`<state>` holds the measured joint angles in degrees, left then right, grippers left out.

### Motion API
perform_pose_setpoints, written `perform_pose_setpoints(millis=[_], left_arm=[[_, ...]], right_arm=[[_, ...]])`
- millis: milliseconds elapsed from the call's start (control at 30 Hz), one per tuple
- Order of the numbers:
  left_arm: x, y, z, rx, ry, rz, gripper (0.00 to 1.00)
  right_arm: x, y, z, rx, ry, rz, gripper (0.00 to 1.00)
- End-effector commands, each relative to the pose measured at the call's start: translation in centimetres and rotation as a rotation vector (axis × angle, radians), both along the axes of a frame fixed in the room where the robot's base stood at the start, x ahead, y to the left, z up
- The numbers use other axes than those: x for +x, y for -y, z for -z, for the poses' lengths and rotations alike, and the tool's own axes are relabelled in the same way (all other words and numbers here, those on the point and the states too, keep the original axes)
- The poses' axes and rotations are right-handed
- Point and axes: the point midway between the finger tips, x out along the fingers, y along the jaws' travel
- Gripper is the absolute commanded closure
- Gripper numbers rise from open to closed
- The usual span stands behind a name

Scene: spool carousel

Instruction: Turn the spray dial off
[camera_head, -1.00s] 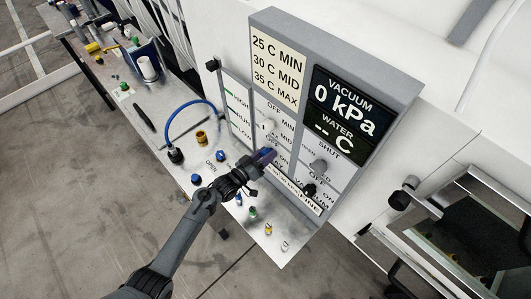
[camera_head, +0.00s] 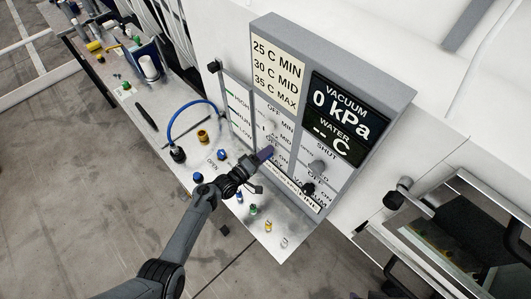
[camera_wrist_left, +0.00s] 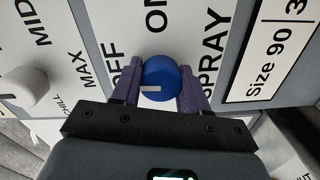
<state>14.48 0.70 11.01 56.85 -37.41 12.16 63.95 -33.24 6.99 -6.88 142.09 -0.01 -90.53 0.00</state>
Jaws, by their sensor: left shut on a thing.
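The spray dial (camera_wrist_left: 161,77) is a round blue knob with a short white mark, beside the word SPRAY on the panel. In the left wrist view the mark lies on the knob's left side, toward the word OFF; the word ON is above. My left gripper (camera_wrist_left: 160,85) has its purple fingers closed on both sides of the knob. In the head view my left gripper (camera_head: 265,154) reaches the lower part of the grey control panel (camera_head: 350,45), and its fingers hide the dial. My right gripper is not in view.
A white knob (camera_wrist_left: 24,86) sits left of the dial, near MAX and CHILL. A grey knob (camera_head: 317,167) and a black knob (camera_head: 308,188) are close on the right. Several small coloured fittings and a blue hose (camera_head: 190,108) are on the metal bench below.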

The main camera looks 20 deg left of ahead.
Motion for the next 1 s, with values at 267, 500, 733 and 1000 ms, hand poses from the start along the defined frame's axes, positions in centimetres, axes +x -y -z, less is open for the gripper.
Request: perform_pose_setpoints(millis=[267,500,733,1000], left_arm=[[0.04,-0.01,-0.1,-0.068,-0.031,0.0,0.86],[0.04,-0.02,-0.08,-0.079,-0.036,0.0,0.86],[0.03,-0.01,-0.07,-0.078,-0.036,0.0,0.86],[0.03,-0.01,-0.04,-0.077,-0.036,0.0,0.3]], right_arm=[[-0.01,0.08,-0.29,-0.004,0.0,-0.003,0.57],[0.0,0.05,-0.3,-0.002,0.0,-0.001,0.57],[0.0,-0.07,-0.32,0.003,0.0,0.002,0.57],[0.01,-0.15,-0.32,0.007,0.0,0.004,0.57]])
